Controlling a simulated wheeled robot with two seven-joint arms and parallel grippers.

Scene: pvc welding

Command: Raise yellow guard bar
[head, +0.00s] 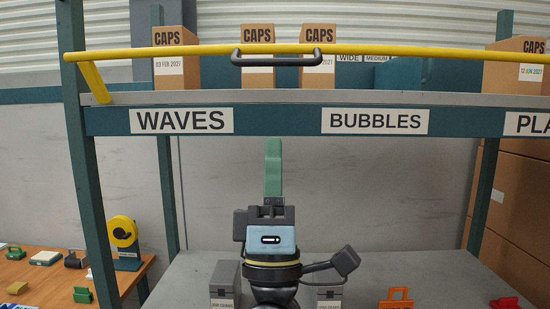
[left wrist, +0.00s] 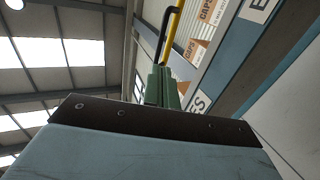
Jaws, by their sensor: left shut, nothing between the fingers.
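The yellow guard bar (head: 400,51) runs across the front of the upper shelf, above the label strip. A black handle (head: 277,62) is fixed to its middle, and a yellow side arm (head: 95,82) joins it at the left post. In the left wrist view the guard bar (left wrist: 174,25) and the handle (left wrist: 164,38) show beyond the fingertips. My left gripper (head: 273,145) points up with its green fingers shut and empty. In the head view its tips are below the handle, apart from it. Its fingers also show in the left wrist view (left wrist: 162,85). My right gripper is not in view.
Several CAPS boxes (head: 257,70) stand on the upper shelf behind the bar. The shelf's label strip (head: 277,121) shows WAVES and BUBBLES. Below, a grey surface (head: 400,265) holds small grey boxes (head: 225,284) and an orange item (head: 396,298). A teal post (head: 85,180) stands left.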

